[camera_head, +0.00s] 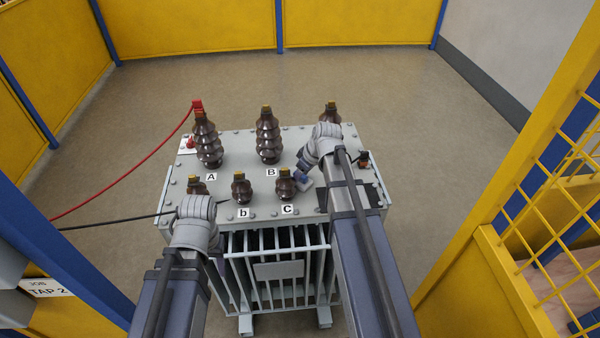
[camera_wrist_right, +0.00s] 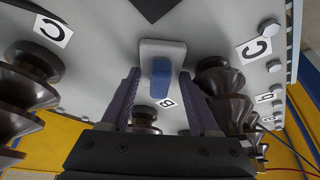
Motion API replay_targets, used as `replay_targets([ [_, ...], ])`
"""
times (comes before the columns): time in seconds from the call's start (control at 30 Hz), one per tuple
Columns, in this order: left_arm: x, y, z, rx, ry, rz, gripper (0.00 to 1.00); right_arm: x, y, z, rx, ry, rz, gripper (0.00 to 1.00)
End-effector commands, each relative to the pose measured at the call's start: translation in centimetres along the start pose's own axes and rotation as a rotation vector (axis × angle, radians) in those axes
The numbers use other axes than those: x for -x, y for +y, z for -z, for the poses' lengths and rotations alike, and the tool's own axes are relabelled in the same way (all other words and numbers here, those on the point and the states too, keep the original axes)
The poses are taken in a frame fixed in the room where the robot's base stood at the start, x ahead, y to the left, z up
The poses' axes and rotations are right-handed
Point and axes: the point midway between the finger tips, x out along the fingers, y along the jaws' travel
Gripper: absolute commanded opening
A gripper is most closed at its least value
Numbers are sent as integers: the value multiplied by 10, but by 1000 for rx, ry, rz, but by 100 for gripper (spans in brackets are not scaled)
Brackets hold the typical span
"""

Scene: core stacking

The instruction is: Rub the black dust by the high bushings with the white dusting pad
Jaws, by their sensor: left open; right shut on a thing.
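The white dusting pad (camera_wrist_right: 163,48) has a blue handle (camera_wrist_right: 160,80) and lies flat by the lid in the right wrist view. My right gripper (camera_wrist_right: 162,92) is shut on that handle. In the head view the pad (camera_head: 304,182) shows beside low bushing c (camera_head: 285,187), under my right wrist. A dark patch (camera_wrist_right: 150,6), which looks like the black dust, lies beyond the pad at the top of the wrist view. The high bushings are A (camera_head: 207,140), B (camera_head: 268,135) and C (camera_head: 331,113), the last partly hidden. My left gripper (camera_head: 218,243) is open and empty near the transformer's front left.
Low bushing b (camera_head: 241,188) stands near the lid's front edge. A red cable (camera_head: 125,178) runs to bushing A, and a black cable (camera_head: 115,222) comes in from the left. A yellow mesh fence (camera_head: 560,190) is at the right. The floor behind the transformer is clear.

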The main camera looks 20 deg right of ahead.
Motion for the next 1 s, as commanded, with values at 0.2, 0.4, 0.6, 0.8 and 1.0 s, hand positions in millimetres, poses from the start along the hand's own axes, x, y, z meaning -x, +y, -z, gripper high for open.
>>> replay_targets([
  [0.2,-1,0,0,0,0,0,50,0,-2,-4,1,-11,6,17],
  [0.4,10,-1,-1,0,0,0,50,10,-2,1,1,-10,5,17],
  [0.6,31,-3,-2,0,0,0,50,29,-1,10,1,-8,4,17],
  [0.8,50,-5,-3,0,0,0,50,46,-1,18,0,-6,3,17],
  [1.0,61,-6,-4,0,0,0,50,57,-1,22,0,-6,3,17],
])
